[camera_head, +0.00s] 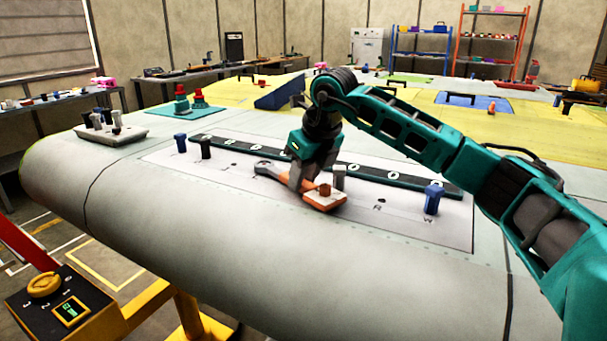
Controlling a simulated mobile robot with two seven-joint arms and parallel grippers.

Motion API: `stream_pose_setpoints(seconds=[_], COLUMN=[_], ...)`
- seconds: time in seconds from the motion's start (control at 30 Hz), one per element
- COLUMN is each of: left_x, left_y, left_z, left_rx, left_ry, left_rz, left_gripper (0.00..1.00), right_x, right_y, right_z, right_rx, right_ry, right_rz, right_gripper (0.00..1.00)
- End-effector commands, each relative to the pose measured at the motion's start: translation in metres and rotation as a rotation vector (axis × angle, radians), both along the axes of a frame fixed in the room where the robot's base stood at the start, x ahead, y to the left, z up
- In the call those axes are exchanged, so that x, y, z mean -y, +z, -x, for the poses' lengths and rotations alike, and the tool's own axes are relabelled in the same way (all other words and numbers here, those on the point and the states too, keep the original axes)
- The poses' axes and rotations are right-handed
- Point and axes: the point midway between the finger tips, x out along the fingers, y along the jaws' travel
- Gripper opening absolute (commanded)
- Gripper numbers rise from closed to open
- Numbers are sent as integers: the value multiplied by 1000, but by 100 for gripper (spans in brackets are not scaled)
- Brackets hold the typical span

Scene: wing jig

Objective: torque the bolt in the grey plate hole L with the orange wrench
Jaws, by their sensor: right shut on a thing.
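My right gripper (299,184) reaches in from the right and is shut on the orange wrench (325,199), just above the grey plate (400,227). The wrench's forked head points left and its blocky orange end points right. A grey bolt (340,174) stands just behind the wrench's orange end. A blue bolt (181,143) and a black bolt (206,148) stand at the plate's left; another blue bolt (432,200) stands at its right. The letters by the holes are too small to tell which is L. My left gripper is out of view.
A dark strip (386,174) with white round marks runs along the plate's back. A grey tray (110,136) with several bolts stands at the left. A teal mat (163,114) with red-and-green items lies behind. The wing's curved front surface is clear.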

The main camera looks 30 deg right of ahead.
Motion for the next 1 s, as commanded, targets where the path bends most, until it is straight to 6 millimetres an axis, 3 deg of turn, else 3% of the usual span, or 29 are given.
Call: stream_pose_setpoints(seconds=[0.17,0.6,1.0], left_x=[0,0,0], left_y=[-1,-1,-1], left_z=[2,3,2], left_rx=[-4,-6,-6], left_ry=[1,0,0], left_rz=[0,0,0], left_gripper=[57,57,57], right_x=[-1,-27,-29], right_y=[2,-1,-1], right_z=[0,2,2], right_rx=[4,3,4], right_ry=[-5,-189,-212], right_rz=[-1,-1,-1], right_gripper=[0,0,0])
